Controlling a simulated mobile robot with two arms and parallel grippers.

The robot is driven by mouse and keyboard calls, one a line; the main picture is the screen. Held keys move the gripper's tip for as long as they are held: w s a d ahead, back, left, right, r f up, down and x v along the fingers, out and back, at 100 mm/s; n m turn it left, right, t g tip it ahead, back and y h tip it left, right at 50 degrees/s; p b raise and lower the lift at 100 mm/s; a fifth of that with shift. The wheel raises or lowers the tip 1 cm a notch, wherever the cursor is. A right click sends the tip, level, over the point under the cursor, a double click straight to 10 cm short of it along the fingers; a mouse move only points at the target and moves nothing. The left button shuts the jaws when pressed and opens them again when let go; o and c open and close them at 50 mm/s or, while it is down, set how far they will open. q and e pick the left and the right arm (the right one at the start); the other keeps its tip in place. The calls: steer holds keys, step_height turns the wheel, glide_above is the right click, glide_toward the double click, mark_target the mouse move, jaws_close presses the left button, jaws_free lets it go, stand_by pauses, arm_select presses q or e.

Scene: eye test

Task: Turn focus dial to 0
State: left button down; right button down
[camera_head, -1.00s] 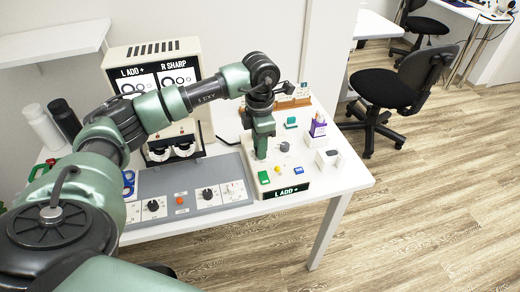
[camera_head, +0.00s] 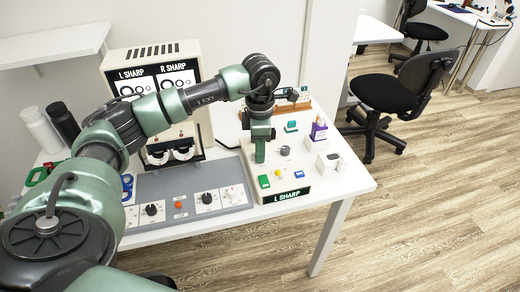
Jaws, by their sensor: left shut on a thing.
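My left gripper (camera_head: 260,158) points down at the white control box (camera_head: 312,190) on the table and is shut on the focus dial, which its fingers hide. I cannot read the dial's mark. The small display (camera_head: 290,196) on the box's front reads "L SHARP". Behind, the tall test unit (camera_head: 157,58) shows "L SHARP" and "R SHARP" above ring pictures. A grey knob (camera_head: 285,150) stands right of the fingers. My right gripper is not in view.
A yellow button (camera_head: 278,172), green button (camera_head: 264,181) and blue button (camera_head: 299,174) sit near the fingers. A grey panel (camera_head: 165,185) with black knobs and a red button lies left. A purple-and-white box (camera_head: 318,132) stands right.

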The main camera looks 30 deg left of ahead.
arm_select(q)
steer(key=c, duration=1.2)
jaws_free()
steer(key=shift+r, duration=0.1)
steer(key=shift+o, duration=0.2)
step_height(320, 180, up, 8)
steer(key=shift+f+b, duration=0.1)
steer(key=shift+b, duration=0.2)
